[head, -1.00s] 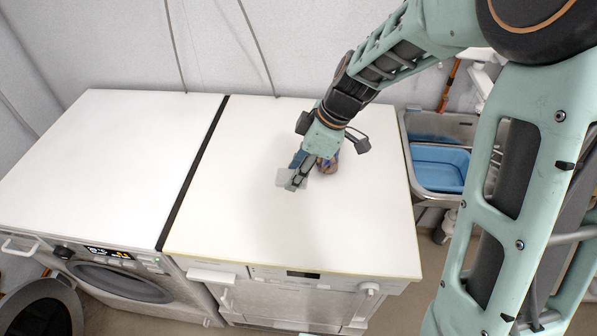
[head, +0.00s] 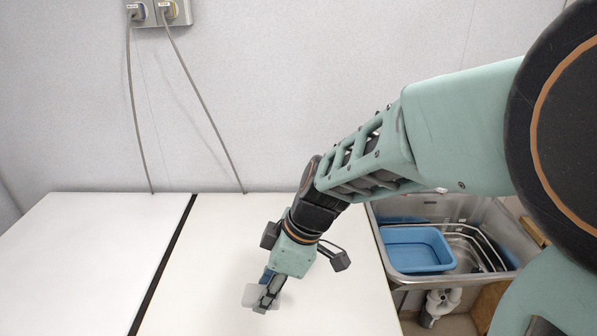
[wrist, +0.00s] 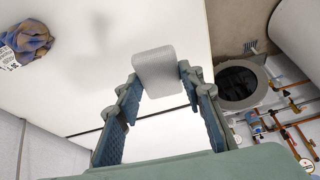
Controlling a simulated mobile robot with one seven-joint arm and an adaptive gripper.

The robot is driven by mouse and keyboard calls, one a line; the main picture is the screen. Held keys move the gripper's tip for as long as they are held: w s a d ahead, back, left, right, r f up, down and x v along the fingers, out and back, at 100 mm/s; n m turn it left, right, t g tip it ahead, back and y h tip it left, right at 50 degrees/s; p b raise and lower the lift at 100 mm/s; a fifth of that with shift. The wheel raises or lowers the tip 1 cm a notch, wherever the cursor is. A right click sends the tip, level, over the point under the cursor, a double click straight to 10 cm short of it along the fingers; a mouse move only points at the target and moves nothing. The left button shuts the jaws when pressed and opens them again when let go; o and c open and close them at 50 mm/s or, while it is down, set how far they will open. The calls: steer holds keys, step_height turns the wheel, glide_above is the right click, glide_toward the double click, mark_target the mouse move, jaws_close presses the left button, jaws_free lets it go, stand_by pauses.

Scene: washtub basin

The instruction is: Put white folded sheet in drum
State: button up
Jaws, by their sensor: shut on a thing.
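The white folded sheet (wrist: 155,72) is a small pale block with rounded corners. In the wrist view it sits between the two fingertips of my gripper (wrist: 160,84), which is shut on it. In the head view my gripper (head: 266,298) points down over the white worktop (head: 190,290), and the sheet (head: 249,295) shows at its fingertips. The height above the top is hard to judge. A round grey ring with a dark centre (wrist: 240,88) shows at the right of the wrist view; I cannot tell whether it is the drum.
A crumpled blue-brown cloth with a label (wrist: 28,42) lies on the top in the wrist view. A metal sink (head: 490,225) with a blue basin (head: 418,250) stands to the right in the head view. Copper pipes (wrist: 290,120) show at the wrist view's right. The left worktop (head: 80,250) is clear.

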steer(key=w+d+r+m+t+h+p, duration=0.1)
steer(key=w+d+m+t+h+p, duration=0.1)
steer(key=w+d+m, duration=0.65)
steer(key=w+d+r+m+t+h+p, duration=0.1)
steer(key=w+d+m+t+h+p, duration=0.3)
steer(key=d+m, duration=0.7)
steer(key=s+d+f+n+g+y+b, duration=0.1)
steer(key=s+d+f+n, duration=0.1)
steer(key=f, duration=0.4)
steer(key=shift+s+d+g+y, duration=0.15)
steer(key=shift+s+g+y, duration=0.2)
steer(key=shift+s, duration=0.25)
steer(key=shift+s, duration=0.15)
